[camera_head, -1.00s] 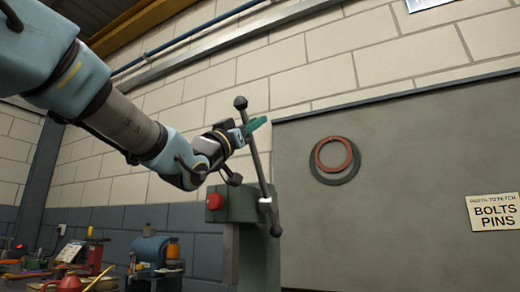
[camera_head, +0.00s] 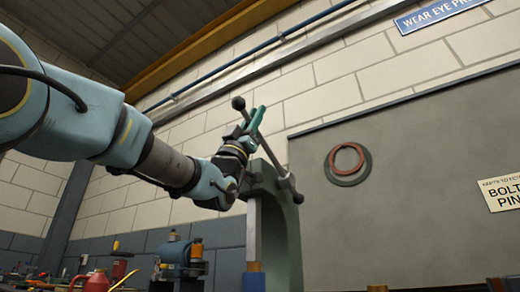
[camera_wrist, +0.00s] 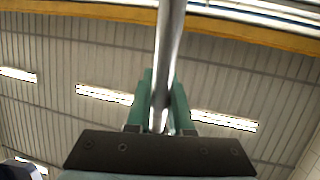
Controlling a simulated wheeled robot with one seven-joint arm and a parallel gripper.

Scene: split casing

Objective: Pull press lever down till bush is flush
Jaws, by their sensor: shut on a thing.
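The press lever (camera_head: 270,156) is a grey rod with a dark ball at each end, mounted on the green press frame (camera_head: 287,236). It slants from upper left to lower right. My gripper (camera_head: 256,118), with green fingers, is shut on the rod just below its upper ball. In the wrist view the rod (camera_wrist: 168,60) runs between the green fingers (camera_wrist: 160,100). A pale upright ram (camera_head: 253,228) shows below the press head, above a blue piece (camera_head: 253,281) at the bottom edge. I cannot make out the bush or whether it is flush.
A grey board (camera_head: 420,190) with two rings (camera_head: 347,163) covers the wall at right. My arm reaches in from the left. The air left of the press below my arm looks clear.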

